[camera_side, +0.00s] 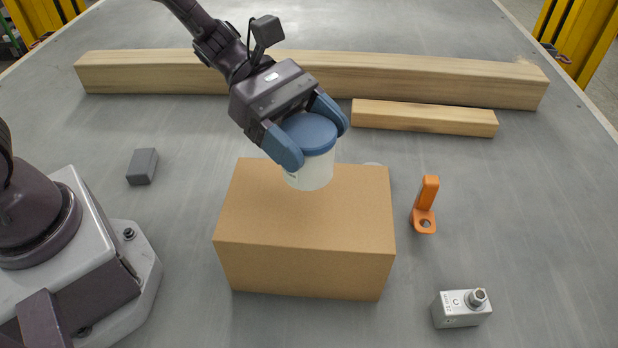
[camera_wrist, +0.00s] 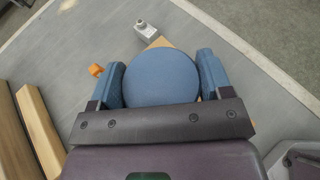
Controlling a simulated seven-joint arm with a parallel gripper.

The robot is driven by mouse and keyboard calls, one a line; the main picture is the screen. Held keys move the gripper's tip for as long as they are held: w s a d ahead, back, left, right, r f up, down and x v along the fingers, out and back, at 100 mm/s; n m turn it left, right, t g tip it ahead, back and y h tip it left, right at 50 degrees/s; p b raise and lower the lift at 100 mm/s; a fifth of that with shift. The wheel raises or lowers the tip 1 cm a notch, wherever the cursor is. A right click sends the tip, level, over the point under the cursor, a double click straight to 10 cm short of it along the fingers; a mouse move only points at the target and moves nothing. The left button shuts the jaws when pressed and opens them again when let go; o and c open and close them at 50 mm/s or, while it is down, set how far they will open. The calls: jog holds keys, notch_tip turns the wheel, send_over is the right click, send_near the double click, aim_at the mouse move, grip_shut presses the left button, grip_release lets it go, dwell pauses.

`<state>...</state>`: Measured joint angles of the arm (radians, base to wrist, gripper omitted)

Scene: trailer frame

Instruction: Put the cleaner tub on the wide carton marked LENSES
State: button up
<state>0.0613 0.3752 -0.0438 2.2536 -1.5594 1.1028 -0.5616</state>
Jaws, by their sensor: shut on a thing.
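The cleaner tub (camera_side: 312,170) is a whitish tub with a blue lid. My gripper (camera_side: 315,138) is shut on it, one blue finger on each side of the lid. In the wrist view the round lid (camera_wrist: 161,78) fills the space between the fingers (camera_wrist: 162,82). The tub looks upright, over the far edge of a wide brown carton (camera_side: 305,220). I cannot tell whether its base touches the carton top. No LENSES marking shows on the faces in view. In the wrist view the tub and gripper hide most of the carton (camera_wrist: 162,43).
An orange bracket (camera_side: 425,205) and a grey metal block with a knob (camera_side: 461,308) stand right of the carton. A small dark grey block (camera_side: 142,166) lies left. A long timber (camera_side: 420,78) and a shorter one (camera_side: 425,117) lie behind.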

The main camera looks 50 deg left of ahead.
aim_at(326, 184)
jog(key=shift+f, duration=2.65)
jog(key=o, duration=1.1)
jog(key=shift+f, duration=0.15)
jog(key=shift+c, duration=0.2)
jog(key=shift+a+r, duration=0.25)
jog(key=v, duration=1.1)
jog(key=s+a+r+m+t+y, duration=0.2)
jog(key=s+a+r+m+y, duration=0.2)
jog(key=m, duration=0.5)
jog(key=s+a+r+m+t+y, duration=0.2)
jog(key=s+a+r+m+y, duration=0.2)
jog(key=s+r+m+y, duration=0.3)
jog(key=m+y, duration=0.2)
jog(key=m, duration=0.1)
jog(key=shift+s+r, duration=0.2)
jog(key=shift+s, duration=0.15)
